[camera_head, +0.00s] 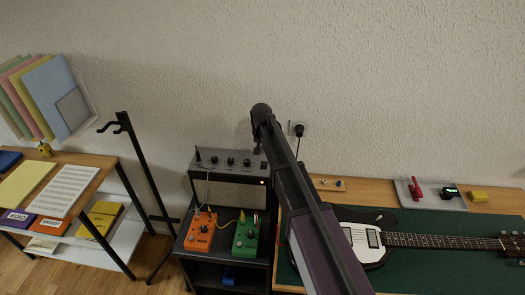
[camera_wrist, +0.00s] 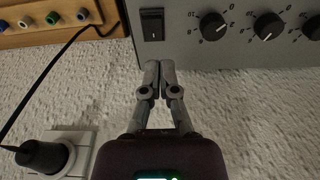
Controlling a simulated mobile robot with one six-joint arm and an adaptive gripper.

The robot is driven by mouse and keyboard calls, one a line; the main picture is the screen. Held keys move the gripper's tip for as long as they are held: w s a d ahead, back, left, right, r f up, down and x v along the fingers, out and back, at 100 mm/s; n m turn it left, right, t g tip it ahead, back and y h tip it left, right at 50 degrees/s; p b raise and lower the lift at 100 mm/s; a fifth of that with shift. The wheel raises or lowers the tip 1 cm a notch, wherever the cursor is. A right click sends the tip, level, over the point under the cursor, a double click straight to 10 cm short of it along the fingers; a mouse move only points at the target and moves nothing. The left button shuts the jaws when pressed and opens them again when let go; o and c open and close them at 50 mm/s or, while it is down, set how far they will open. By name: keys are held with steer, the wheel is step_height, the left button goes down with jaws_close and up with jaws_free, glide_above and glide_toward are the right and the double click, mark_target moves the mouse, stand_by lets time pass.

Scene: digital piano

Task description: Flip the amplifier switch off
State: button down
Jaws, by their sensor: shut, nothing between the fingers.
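The grey amplifier (camera_head: 229,191) stands on a dark stand, with a lit red lamp on its front at the right. In the wrist view its control panel (camera_wrist: 185,50) fills the top, with a black rocker switch (camera_wrist: 152,24) beside a row of black knobs. I cannot tell which way the rocker is set. My gripper (camera_wrist: 159,64) is shut and empty. Its tips are at the panel's edge, just below the switch in the picture; I cannot tell whether they touch the panel.
An orange pedal (camera_head: 200,231) and a green pedal (camera_head: 246,236) stand before the amplifier. A wall socket with a plug (camera_wrist: 45,155) is close to my gripper. A guitar (camera_head: 365,237) lies on the right bench. A black stand (camera_head: 147,170) is at left.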

mark_target(262, 165)
steer(key=shift+w+f+b, duration=0.1)
steer(key=shift+f+b, duration=0.5)
steer(key=shift+f, duration=0.3)
steer(key=shift+s+f+b, duration=0.4)
steer(key=shift+f+b, duration=0.4)
steer(key=shift+s+f+b, duration=0.35)
steer(key=shift+f+b, duration=0.4)
steer(key=shift+b, duration=0.05)
steer(key=shift+a, duration=0.1)
